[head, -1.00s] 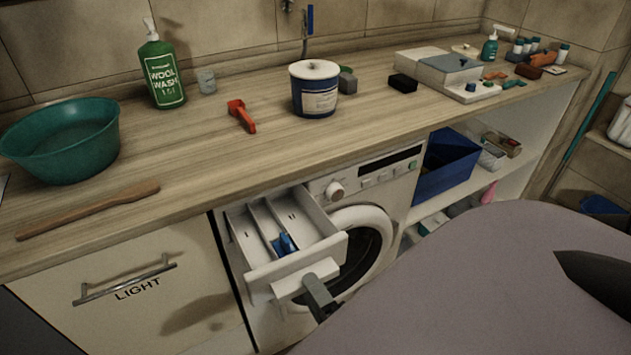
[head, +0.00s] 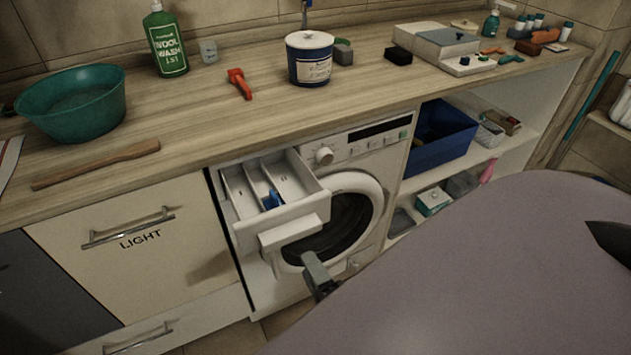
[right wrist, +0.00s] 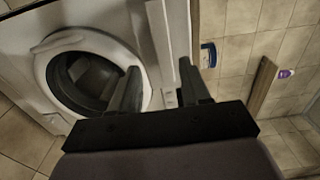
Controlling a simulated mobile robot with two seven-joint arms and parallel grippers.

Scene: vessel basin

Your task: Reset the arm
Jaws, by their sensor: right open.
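My right gripper (head: 318,277) is in front of the washing machine (head: 345,140), below the pulled-out detergent drawer (head: 298,207). A blue insert (head: 272,199) sits in one of the drawer's compartments. The round door also shows in the right wrist view (right wrist: 88,78), left of and behind the fingers. My left gripper is not in view.
The wooden counter (head: 200,125) holds a green basin (head: 72,105), a wooden paddle (head: 95,165), a wool wash bottle (head: 166,42) and a blue-and-white tub (head: 309,60). A blue bin (head: 440,140) stands on the open shelf at right. Tiled floor shows below.

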